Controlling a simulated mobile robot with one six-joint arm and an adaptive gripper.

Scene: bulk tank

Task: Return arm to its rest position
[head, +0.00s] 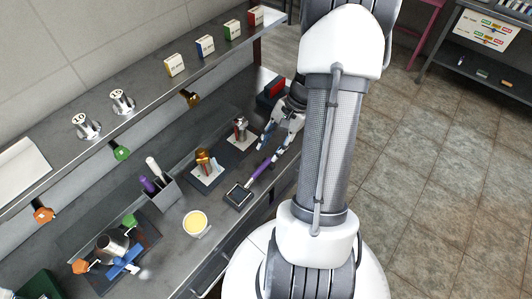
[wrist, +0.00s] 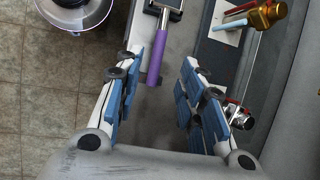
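My gripper (head: 273,143) is over the back part of the steel counter in the head view, its two fingers spread apart. In the wrist view my gripper (wrist: 158,66) is open and empty, with blue pads on both fingers. A purple-handled tool (head: 260,168) with a dark square head lies on the counter just in front of the fingers. In the wrist view its purple handle (wrist: 157,50) points in between the fingertips, with no finger seen gripping it. My arm rises at the right of the counter in the head view.
A gold-topped fitting (head: 206,161) and a silver fitting (head: 240,129) stand on mats near the gripper. A red-and-black box (head: 272,91) is at the back. A yellow-filled cup (head: 196,223) stands nearer. An upper shelf (head: 143,72) holds small boxes. The tiled floor (head: 455,180) at right is clear.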

